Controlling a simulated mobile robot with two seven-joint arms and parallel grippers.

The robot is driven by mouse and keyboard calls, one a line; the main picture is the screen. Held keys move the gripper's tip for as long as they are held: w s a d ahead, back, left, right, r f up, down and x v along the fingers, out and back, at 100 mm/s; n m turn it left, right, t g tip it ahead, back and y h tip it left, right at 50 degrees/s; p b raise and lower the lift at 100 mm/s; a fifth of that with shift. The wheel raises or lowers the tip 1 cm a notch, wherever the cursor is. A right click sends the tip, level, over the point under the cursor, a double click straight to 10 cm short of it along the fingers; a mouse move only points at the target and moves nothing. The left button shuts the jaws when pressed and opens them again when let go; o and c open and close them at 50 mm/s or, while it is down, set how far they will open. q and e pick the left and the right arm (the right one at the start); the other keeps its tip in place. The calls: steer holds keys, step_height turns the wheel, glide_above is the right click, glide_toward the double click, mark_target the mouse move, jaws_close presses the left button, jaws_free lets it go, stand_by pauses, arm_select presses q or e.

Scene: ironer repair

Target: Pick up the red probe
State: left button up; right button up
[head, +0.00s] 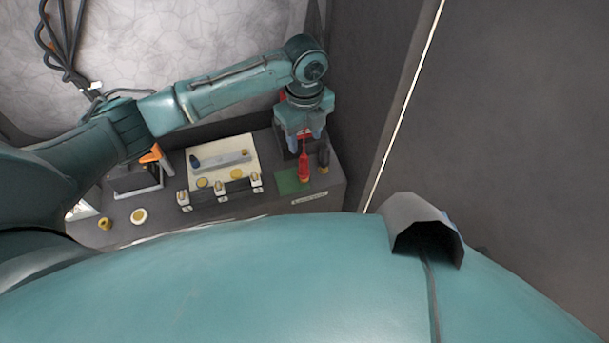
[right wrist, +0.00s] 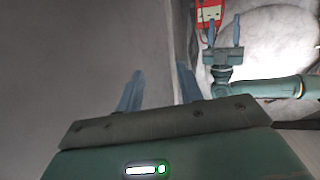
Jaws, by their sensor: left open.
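The red probe (head: 304,167) stands near the right end of the work surface, by a green patch. Its upper end reaches up to my left gripper (head: 305,140). The left gripper is open, its blue fingers to either side of the probe's upper end in the head view; I cannot tell whether they touch it. In the right wrist view the left gripper (right wrist: 224,33) shows at the top, with a red device (right wrist: 208,12) behind it. My right gripper (right wrist: 159,82) is open and empty in its own wrist view, away from the probe.
A black probe (head: 323,156) stands just right of the red one. A cream board (head: 240,148) with a grey bar and yellow discs lies to the left, clamps along its front. Further left are an orange-handled thing (head: 151,154) and yellow rings. A dark wall rises close on the right.

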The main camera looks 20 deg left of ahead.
arm_select(q)
step_height(320, 180, down, 6)
steer(key=shift+b, duration=0.8)
step_height(320, 180, down, 5)
steer(key=shift+a+r+b, duration=0.1)
steer(key=shift+r+b, duration=0.1)
steer(key=shift+b, duration=0.95)
steer(key=shift+f, duration=0.25)
arm_select(e)
steer(key=t+y, duration=0.1)
steer(key=a+n+t, duration=0.1)
steer(key=t, duration=0.1)
steer(key=shift+w+a+r+n+y, duration=0.15)
steer(key=shift+w+n+y, duration=0.15)
steer(key=shift+y, duration=0.1)
arm_select(q)
jaws_close()
